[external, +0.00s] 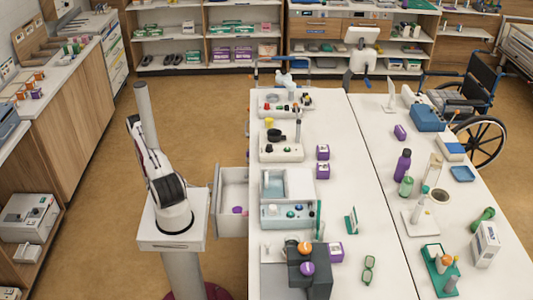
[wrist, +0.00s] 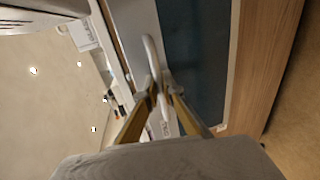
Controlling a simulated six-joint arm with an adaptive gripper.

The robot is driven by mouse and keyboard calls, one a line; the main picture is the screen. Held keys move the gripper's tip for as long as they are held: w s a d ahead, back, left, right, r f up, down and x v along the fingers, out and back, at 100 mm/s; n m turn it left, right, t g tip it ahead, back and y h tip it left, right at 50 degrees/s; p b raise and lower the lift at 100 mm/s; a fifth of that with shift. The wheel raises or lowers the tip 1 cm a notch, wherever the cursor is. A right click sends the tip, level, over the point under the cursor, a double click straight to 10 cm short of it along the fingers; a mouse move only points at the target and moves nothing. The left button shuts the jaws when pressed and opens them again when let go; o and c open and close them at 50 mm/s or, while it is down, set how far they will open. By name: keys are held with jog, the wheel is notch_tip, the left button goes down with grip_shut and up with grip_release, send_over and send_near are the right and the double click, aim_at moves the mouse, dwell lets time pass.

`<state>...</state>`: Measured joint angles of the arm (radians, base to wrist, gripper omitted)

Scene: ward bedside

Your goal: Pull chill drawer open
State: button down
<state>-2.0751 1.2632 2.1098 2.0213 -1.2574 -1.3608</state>
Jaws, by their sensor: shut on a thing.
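In the wrist view, my gripper (wrist: 161,90) is shut on a pale, rounded handle (wrist: 151,52). The fingers close at its lower part. The handle stands against a light grey front panel (wrist: 135,30), with a dark blue surface (wrist: 198,55) right beside it. The panel seems to be the drawer's front, but I cannot tell how far it is open from this view. In the external view, a pale grey drawer (external: 233,173) sticks out from the table's left side, with a purple item inside. My gripper cannot be made out there.
A long white table (external: 340,130) carries devices, bottles and small boxes. A wooden cabinet (external: 80,125) stands at the left, and shelves line the back. A wheelchair (external: 465,105) is at the right.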

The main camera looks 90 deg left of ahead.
jog(key=c, duration=2.2)
grip_release()
jog(key=shift+s, duration=0.1)
jog(key=shift+v, duration=5.95)
